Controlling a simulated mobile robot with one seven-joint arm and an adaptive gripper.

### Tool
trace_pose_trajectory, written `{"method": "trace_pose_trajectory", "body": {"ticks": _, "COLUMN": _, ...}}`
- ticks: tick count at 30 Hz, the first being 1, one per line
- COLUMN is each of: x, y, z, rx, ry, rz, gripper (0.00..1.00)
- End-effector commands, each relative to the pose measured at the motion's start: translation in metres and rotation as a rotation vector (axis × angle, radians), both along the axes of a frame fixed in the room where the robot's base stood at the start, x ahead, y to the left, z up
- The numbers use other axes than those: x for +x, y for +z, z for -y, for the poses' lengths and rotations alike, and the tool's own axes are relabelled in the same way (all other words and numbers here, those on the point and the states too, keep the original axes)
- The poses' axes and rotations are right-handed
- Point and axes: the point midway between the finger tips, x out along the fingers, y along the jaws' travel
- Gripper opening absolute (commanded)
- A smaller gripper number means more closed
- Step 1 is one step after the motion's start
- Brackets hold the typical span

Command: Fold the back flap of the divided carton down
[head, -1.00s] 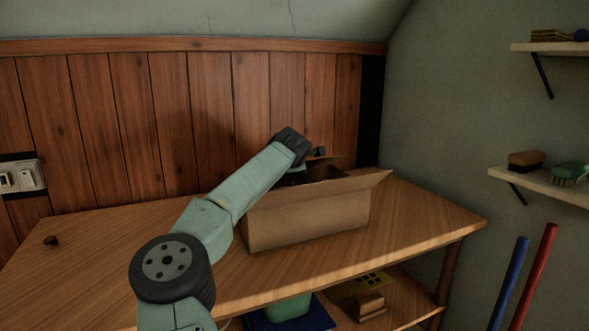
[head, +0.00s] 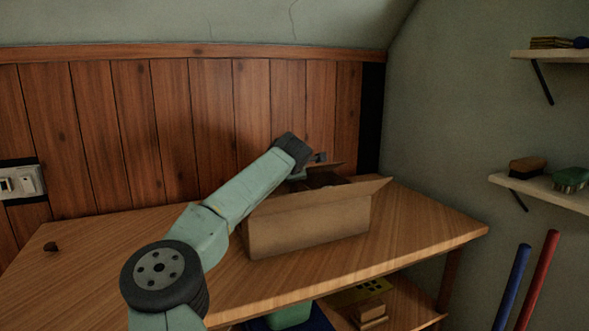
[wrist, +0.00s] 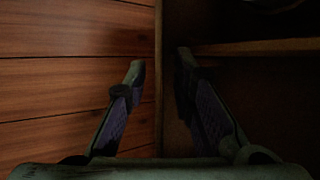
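The divided carton (head: 310,222) stands on the wooden workbench, its right flap (head: 375,190) slanting outward. My arm reaches over its left side to the back. My gripper (wrist: 160,68) is open in the wrist view, with a finger on either side of a thin upright cardboard edge (wrist: 158,40), which looks like the back flap (head: 330,167). I cannot tell whether either finger touches it. The carton's dark inside and a divider (wrist: 265,47) show to the right of that edge. In the head view the fingertips and much of the back flap are hidden by my arm.
The wood-panelled wall (head: 200,110) is close behind the carton. The bench is clear to the carton's right. Wall shelves (head: 550,187) hold brushes at right.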

Motion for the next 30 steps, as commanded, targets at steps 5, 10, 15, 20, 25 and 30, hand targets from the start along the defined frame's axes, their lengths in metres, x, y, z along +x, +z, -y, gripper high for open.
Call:
{"method": "trace_pose_trajectory", "body": {"ticks": 5, "x": -0.029, "y": 0.017, "z": -0.003, "rx": 0.004, "ry": 0.000, "rz": 0.003, "gripper": 0.23}}
{"method": "trace_pose_trajectory", "body": {"ticks": 10, "x": -0.062, "y": 0.033, "z": -0.005, "rx": 0.005, "ry": 0.000, "rz": 0.002, "gripper": 0.23}}
{"method": "trace_pose_trajectory", "body": {"ticks": 15, "x": -0.086, "y": 0.045, "z": -0.006, "rx": 0.002, "ry": 0.001, "rz": 0.001, "gripper": 0.23}}
{"method": "trace_pose_trajectory", "body": {"ticks": 20, "x": -0.096, "y": 0.050, "z": -0.005, "rx": 0.002, "ry": 0.000, "rz": 0.001, "gripper": 0.23}}
{"method": "trace_pose_trajectory", "body": {"ticks": 25, "x": -0.098, "y": 0.051, "z": -0.005, "rx": 0.002, "ry": 0.000, "rz": 0.000, "gripper": 0.23}}
{"method": "trace_pose_trajectory", "body": {"ticks": 30, "x": -0.098, "y": 0.052, "z": -0.003, "rx": -0.002, "ry": -0.003, "rz": 0.002, "gripper": 0.19}}
